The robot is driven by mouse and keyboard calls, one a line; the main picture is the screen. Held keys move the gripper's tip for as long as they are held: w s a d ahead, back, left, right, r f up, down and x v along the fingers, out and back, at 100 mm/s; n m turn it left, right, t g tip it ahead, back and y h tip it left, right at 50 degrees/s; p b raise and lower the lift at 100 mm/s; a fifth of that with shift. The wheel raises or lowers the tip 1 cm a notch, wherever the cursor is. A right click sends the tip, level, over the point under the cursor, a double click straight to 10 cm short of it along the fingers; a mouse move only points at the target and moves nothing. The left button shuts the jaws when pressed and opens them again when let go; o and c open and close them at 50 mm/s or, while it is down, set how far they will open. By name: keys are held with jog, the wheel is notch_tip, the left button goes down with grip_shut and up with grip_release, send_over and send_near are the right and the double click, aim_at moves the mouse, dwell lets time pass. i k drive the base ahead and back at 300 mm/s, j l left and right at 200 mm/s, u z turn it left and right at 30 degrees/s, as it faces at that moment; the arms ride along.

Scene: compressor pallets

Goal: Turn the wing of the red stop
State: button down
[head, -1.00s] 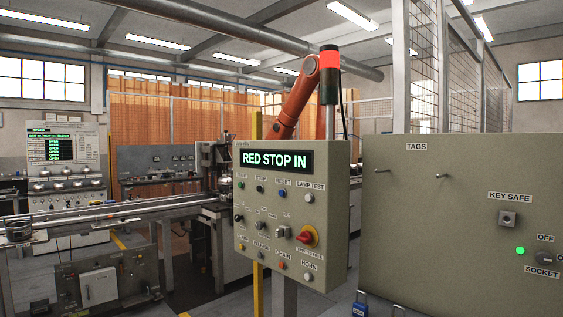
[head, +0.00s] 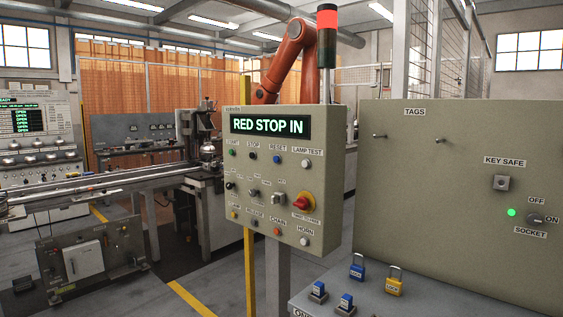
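The red stop (head: 302,203) is a red winged knob on a yellow round backing. It sits at the lower right of the beige control panel (head: 237,213), above a label too small to read with certainty. The panel's display (head: 270,125) reads "RED STOP IN" in green letters. Small labelled buttons and switches fill the panel's face around the knob. My gripper is not in view.
A large beige cabinet (head: 450,150) stands at the right with tag pegs, a key safe and a socket switch. Below it, a grey surface (head: 430,303) carries blue and yellow padlocks (head: 394,282). A conveyor (head: 110,183) runs at the left. A stack light (head: 327,35) shows red.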

aim_at(297, 203)
jog(key=i+j+z, duration=0.15)
jog(key=i, duration=0.35)
jog(key=i+j+z, duration=0.15)
jog(key=i, duration=0.35)
